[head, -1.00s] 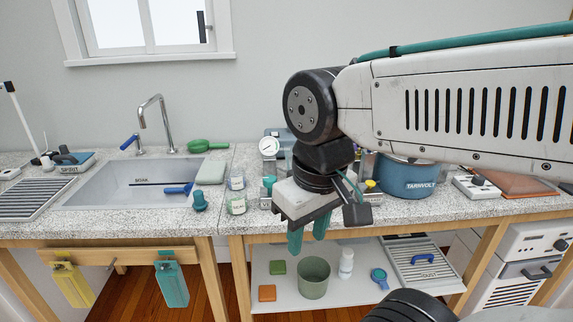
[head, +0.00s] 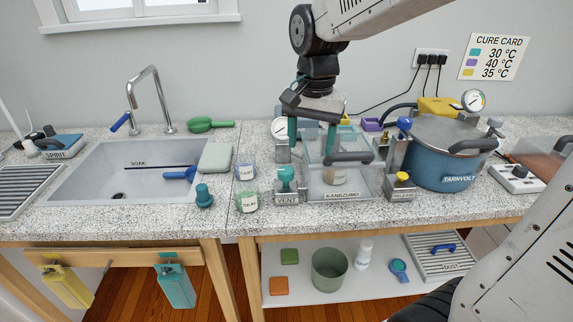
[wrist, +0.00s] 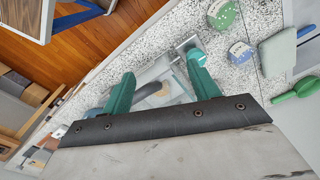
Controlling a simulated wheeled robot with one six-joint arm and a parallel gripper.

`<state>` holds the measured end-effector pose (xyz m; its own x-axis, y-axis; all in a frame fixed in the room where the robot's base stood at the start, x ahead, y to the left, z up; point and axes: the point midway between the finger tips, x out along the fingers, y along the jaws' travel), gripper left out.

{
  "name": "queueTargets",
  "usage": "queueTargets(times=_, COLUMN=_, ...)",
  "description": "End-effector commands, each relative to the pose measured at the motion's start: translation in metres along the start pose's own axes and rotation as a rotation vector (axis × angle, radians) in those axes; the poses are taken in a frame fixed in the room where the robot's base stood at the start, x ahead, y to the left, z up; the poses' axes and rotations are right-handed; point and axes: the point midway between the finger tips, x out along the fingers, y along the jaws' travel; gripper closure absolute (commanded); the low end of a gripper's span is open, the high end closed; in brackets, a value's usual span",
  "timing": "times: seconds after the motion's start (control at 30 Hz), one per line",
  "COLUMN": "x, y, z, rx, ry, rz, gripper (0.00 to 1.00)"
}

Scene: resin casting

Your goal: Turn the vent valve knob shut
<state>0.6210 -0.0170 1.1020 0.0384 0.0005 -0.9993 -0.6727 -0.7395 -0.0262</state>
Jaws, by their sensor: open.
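The teal vent valve knob (head: 286,175) stands upright on a metal block labelled VENT (head: 287,198), at the front left of the clear chamber labelled KANEZUMO (head: 343,195). My gripper (head: 311,138) is open and empty, pointing down above the back left of the chamber. It is behind the knob and apart from it. In the wrist view my gripper (wrist: 160,68) has its teal fingers spread, with the chamber between and beyond them. The metal block (wrist: 186,45) shows beside the right fingertip there; I cannot clearly tell the knob from the finger.
A yellow-topped valve (head: 402,180) and blue pot (head: 445,160) stand right of the chamber. A gauge (head: 280,127) is behind. The counter front is clear.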

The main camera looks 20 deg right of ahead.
Motion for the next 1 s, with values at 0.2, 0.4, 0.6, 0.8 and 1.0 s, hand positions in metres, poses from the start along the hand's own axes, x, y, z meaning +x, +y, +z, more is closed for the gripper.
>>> queueTargets(times=0.2, x=0.038, y=-0.057, z=-0.046, rx=0.255, ry=-0.021, rz=0.025, gripper=0.40)
queueTargets(times=0.4, x=0.057, y=-0.077, z=-0.061, rx=0.354, ry=-0.023, rz=0.031, gripper=0.40)
queueTargets(times=0.6, x=0.081, y=-0.077, z=-0.061, rx=0.364, ry=-0.026, rz=0.035, gripper=0.40)
queueTargets(times=0.8, x=0.113, y=-0.076, z=-0.060, rx=0.362, ry=-0.025, rz=0.034, gripper=0.40)
queueTargets(times=1.0, x=0.131, y=-0.075, z=-0.059, rx=0.361, ry=-0.024, rz=0.033, gripper=0.40)
